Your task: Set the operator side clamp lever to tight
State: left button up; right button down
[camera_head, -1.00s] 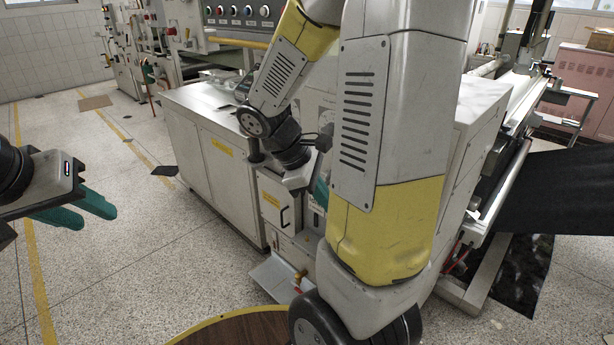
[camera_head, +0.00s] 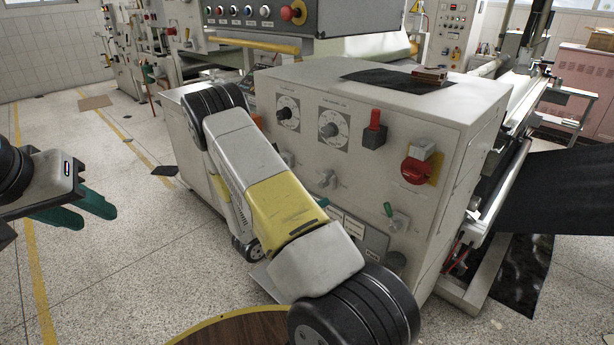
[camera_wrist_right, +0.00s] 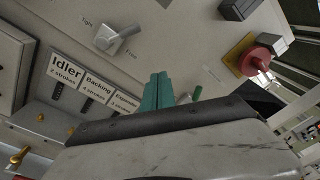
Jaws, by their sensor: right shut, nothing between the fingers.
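The grey machine cabinet (camera_head: 440,130) carries the controls. A small silver lever (camera_head: 327,178) sits left of centre on its front. My left gripper (camera_head: 98,216) is open and empty over the floor.
A green-handled valve (camera_head: 395,218), a red rotary switch (camera_head: 416,170) and a red-topped lever (camera_head: 375,122) are nearby on the panel. Label plates (camera_wrist_right: 95,85) lie left of my right fingers. A round wooden table (camera_head: 240,328) is in front.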

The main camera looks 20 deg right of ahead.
aim_at(327, 178)
jog(key=f+n+t, duration=0.1)
jog(key=w+a+f+n+t, duration=0.1)
jog(key=n, duration=0.1)
jog(key=shift+w+f+y, duration=0.2)
jog(key=shift+f+y, duration=0.1)
jog(key=shift+f, duration=0.05)
jog(key=shift+d, duration=0.1)
jog(key=w+d+r, duration=0.2)
jog(key=w+d, duration=0.5)
jog(key=d, duration=0.1)
jog(key=shift+w+d, duration=0.15)
jog(key=shift+w, duration=0.2)
